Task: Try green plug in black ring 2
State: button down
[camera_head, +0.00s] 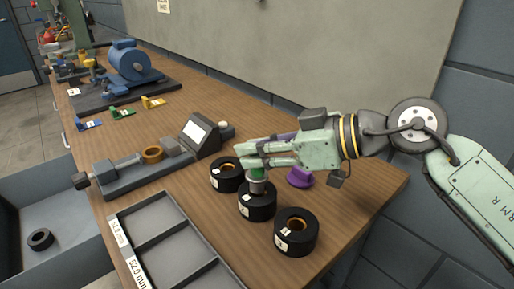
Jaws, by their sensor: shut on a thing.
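My pale green gripper (262,155) reaches in from the right and is shut on the green plug (258,171). The plug is upright, with its grey metal lower part (257,187) over the middle black ring (258,207). The plug's lower end meets the ring's opening in the picture; I cannot tell how far inside it is. The middle ring carries a white label that is too small to read surely. Another black ring (219,182) stands behind left, partly hidden by the gripper. A third black ring (300,243) stands in front right, with an orange-brown inner bore.
A purple object (299,178) lies right of the rings. A grey divided tray (172,245) is at the front edge. A measuring bench (125,177) with an orange ring (152,154) and a display box (201,134) stand left. A black ring (40,239) lies in the blue-grey bin (75,215).

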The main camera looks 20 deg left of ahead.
aim_at(258, 175)
jog(key=shift+f+b, duration=1.55)
jog(key=shift+f, duration=0.3)
dwell(1.7)
jog(key=shift+r, duration=0.2)
jog(key=shift+r+p, duration=1.6)
jog(key=shift+r, duration=0.45)
jog(key=shift+r+p, duration=1.45)
jog(key=shift+r, duration=0.6)
